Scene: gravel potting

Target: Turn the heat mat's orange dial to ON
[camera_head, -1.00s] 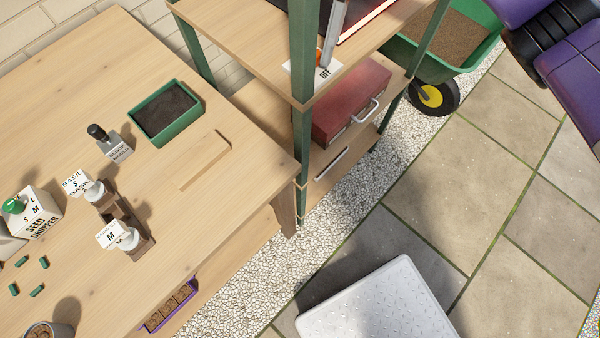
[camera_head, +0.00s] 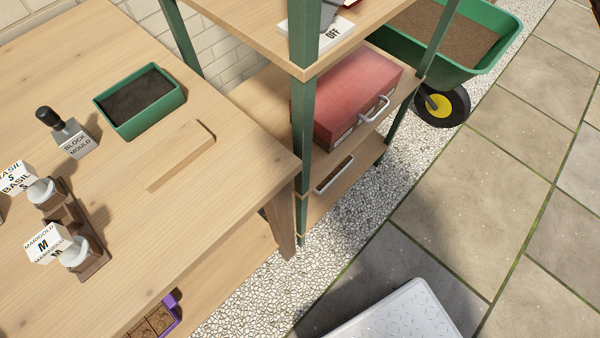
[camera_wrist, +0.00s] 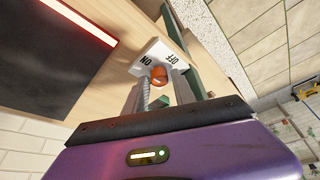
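The orange dial (camera_wrist: 159,76) sits on a white control plate (camera_wrist: 147,55) marked ON at its left and OFF at its right in the wrist view. My gripper (camera_wrist: 160,84) has its two grey fingers apart, one on each side of the dial at the tips. I cannot tell whether they press on it, or which way the dial points. The dark heat mat (camera_wrist: 38,62) with a glowing red edge lies on the shelf to the left. In the head view the plate (camera_head: 332,38) shows its OFF end, with a grey finger above it; the dial is hidden.
A green shelf post (camera_head: 304,110) stands close to the plate. A red toolbox (camera_head: 348,100) is on the shelf below. The potting bench (camera_head: 225,190) at left holds a green soil tray (camera_head: 140,125). A green wheelbarrow (camera_head: 490,65) stands behind; paving at right is clear.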

